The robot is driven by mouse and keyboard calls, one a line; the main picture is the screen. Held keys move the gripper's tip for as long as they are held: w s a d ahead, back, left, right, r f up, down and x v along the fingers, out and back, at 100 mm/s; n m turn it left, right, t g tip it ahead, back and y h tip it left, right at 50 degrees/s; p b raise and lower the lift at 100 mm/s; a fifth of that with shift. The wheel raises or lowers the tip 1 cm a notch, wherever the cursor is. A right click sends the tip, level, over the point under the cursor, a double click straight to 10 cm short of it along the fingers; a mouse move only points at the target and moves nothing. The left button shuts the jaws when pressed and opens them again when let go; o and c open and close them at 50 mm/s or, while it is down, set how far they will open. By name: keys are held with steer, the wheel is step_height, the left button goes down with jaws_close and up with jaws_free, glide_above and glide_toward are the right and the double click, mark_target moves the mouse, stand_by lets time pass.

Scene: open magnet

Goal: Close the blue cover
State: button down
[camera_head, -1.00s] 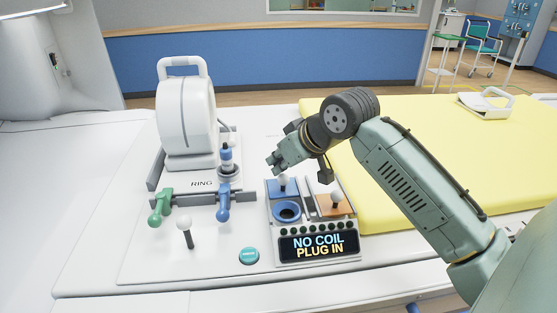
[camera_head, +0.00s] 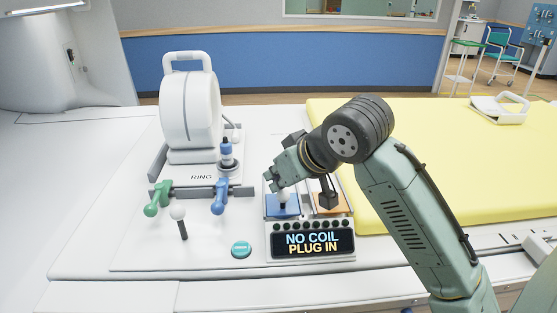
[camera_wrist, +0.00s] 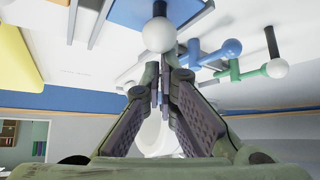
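The blue cover (camera_head: 283,208) is a flat blue plate with a white ball knob (camera_head: 283,196) upright on it. It sits at the panel's left front, above the "NO COIL PLUG IN" display (camera_head: 313,243). The blue ring socket is hidden. My gripper (camera_head: 272,180) is just behind and above the knob. In the wrist view the fingers (camera_wrist: 162,84) show a narrow gap with nothing between them. The white knob (camera_wrist: 158,35) lies past the fingertips, with part of the blue cover (camera_wrist: 128,14) behind it. Whether a finger touches the knob I cannot tell.
An orange cover (camera_head: 330,203) is right of the blue one, partly behind my arm. The white ring coil (camera_head: 188,110), blue lever (camera_head: 220,197), green lever (camera_head: 156,202) and a white-knobbed stick (camera_head: 180,222) stand left. The yellow mattress (camera_head: 430,160) lies right.

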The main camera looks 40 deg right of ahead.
mark_target(268, 195)
steer(key=shift+f, duration=0.2)
steer(key=w, duration=0.1)
steer(key=w+r+p, duration=0.1)
steer(key=w, duration=0.1)
steer(key=shift+w, duration=0.15)
steer(key=shift+r, duration=0.35)
steer(key=b+v, duration=0.1)
steer(key=v, duration=0.8)
steer(key=shift+b, duration=0.35)
steer(key=shift+a, duration=0.1)
